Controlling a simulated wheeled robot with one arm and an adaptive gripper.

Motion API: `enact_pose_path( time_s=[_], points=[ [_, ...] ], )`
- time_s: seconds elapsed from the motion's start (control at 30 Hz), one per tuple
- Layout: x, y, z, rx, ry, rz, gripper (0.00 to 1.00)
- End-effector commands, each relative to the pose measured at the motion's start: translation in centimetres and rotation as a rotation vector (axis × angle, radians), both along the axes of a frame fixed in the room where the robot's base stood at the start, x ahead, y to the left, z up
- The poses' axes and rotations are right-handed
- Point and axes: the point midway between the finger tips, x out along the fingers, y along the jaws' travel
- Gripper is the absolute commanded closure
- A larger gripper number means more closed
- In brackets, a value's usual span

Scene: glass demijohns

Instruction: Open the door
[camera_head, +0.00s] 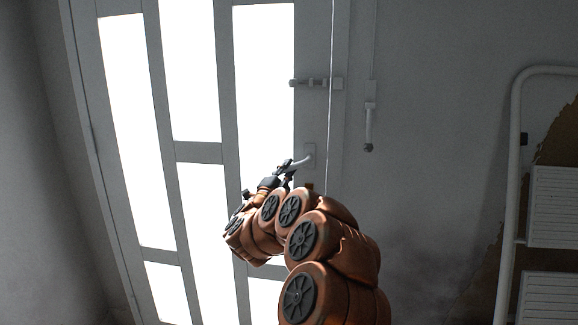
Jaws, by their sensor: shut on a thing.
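The door (202,152) is a pale grey frame with bright glass panes, in the left and middle of the head view. It looks closed, with its right edge against the jamb. A lever handle (308,156) sits on the right stile of the door. My gripper (289,165) is at the free left end of the lever and is shut on it. The fingers partly hide the lever's tip. My copper-coloured arm reaches up from the bottom and covers the lower right part of the door.
A slide bolt (316,83) sits on the door's right edge above the handle. A white tubular rack (515,150) with white slatted panels (554,205) stands at the right. Grey wall lies between.

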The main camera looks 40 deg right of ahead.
Motion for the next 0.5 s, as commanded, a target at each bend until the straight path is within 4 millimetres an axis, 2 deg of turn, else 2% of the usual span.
enact_pose_path(
  time_s=[0.03, 0.3, 0.5],
  points=[
    [-0.2, -0.2, -0.6, -0.018, 0.032, -0.002, 1.0],
    [-0.4, -0.2, -0.9, -0.081, 0.118, -0.003, 1.0],
    [-1.1, 1.2, -0.8, -0.078, 0.117, -0.021, 1.0]
  ],
)
